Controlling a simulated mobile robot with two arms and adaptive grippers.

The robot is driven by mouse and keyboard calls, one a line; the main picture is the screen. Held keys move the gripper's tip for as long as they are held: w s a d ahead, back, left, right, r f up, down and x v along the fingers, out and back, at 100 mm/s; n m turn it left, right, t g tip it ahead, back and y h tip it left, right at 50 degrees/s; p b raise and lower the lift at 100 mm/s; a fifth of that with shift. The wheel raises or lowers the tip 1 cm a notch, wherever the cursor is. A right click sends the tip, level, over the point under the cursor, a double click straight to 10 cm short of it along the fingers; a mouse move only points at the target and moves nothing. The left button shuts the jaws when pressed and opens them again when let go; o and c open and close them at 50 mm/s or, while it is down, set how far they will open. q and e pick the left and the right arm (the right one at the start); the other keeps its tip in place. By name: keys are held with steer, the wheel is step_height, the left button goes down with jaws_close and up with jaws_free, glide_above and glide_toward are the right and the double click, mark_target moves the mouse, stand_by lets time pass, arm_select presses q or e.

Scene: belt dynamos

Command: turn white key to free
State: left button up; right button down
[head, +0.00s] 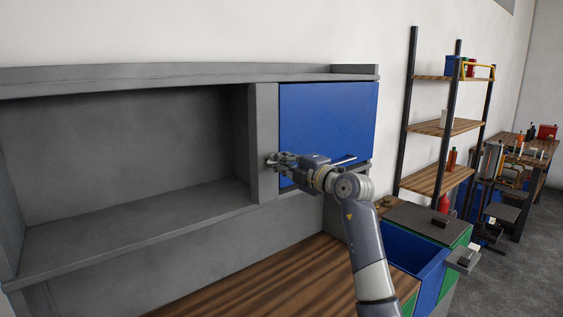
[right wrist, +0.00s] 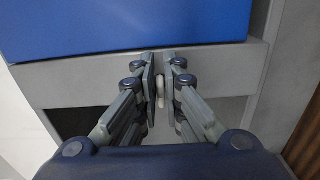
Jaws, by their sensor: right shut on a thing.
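The white key (right wrist: 160,92) shows as a small pale upright piece between my fingers in the right wrist view. It sits at the grey frame strip beside the blue door (head: 328,122), which also shows in the right wrist view (right wrist: 130,25). My right gripper (head: 274,160) is at that grey strip (head: 264,125), left of the door. In the right wrist view its fingers (right wrist: 161,77) are shut on the white key. In the head view the gripper hides the key. No "free" mark can be read. My left gripper is not in view.
The open grey shelf compartment (head: 130,135) at left is empty. A wooden worktop (head: 270,285) lies below. A blue and green drawer cabinet (head: 415,245) stands at the lower right. A tall shelf rack (head: 430,180) and a cluttered bench (head: 515,150) are farther right.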

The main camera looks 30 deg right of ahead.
steer(key=c, duration=1.7)
jaws_free()
steer(key=s, duration=0.8)
steer(key=s+d, duration=0.1)
steer(key=s, duration=0.3)
